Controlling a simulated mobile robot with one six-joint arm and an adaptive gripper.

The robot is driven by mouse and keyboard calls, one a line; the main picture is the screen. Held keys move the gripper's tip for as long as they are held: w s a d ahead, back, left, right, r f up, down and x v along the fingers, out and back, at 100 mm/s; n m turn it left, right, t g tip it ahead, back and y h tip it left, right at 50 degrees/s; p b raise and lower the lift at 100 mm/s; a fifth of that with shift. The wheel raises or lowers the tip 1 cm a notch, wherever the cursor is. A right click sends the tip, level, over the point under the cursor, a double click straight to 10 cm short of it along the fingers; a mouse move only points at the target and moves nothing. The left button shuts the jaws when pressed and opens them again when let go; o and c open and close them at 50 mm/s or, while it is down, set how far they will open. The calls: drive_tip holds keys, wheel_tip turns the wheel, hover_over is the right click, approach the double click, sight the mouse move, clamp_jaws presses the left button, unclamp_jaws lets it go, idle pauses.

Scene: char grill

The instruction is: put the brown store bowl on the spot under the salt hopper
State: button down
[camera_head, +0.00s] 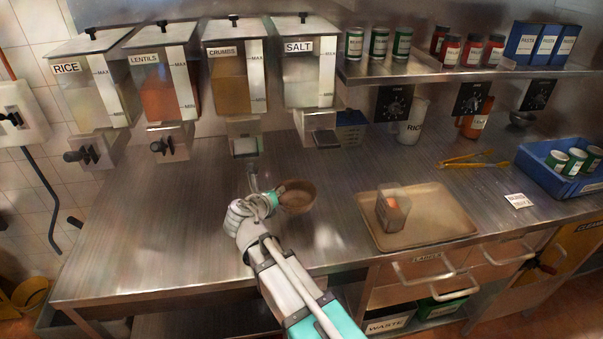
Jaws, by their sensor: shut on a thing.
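The brown store bowl (298,196) is at the end of my arm, over the middle of the steel counter. My gripper (274,194) is shut on the bowl's left side. I cannot tell whether the bowl touches the counter. The salt hopper (309,75) hangs at the right end of the hopper row, with its outlet (318,128) behind and a little right of the bowl. The counter below that outlet shows no bowl. The fingertips are small and partly hidden.
Rice (92,85), lentils (163,80) and crumbs (234,75) hoppers hang to the left. A tan tray (452,226) with a small container (392,209) lies right of the bowl. A dark blue container (351,130) and white jug (412,122) stand behind.

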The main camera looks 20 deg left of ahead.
drive_tip(key=w, duration=1.3)
drive_tip(key=shift+w+d, duration=0.2)
drive_tip(key=shift+w, duration=0.45)
drive_tip(key=shift+w+f, duration=0.2)
drive_tip(key=shift+w, duration=0.05)
drive_tip(key=shift+s+f+b, duration=0.1)
drive_tip(key=shift+f+b, duration=1.45)
drive_tip(key=shift+b, duration=0.2)
drive_tip(key=shift+f, duration=0.15)
drive_tip(key=c, duration=0.8)
unclamp_jaws()
drive_tip(key=shift+r, duration=0.2)
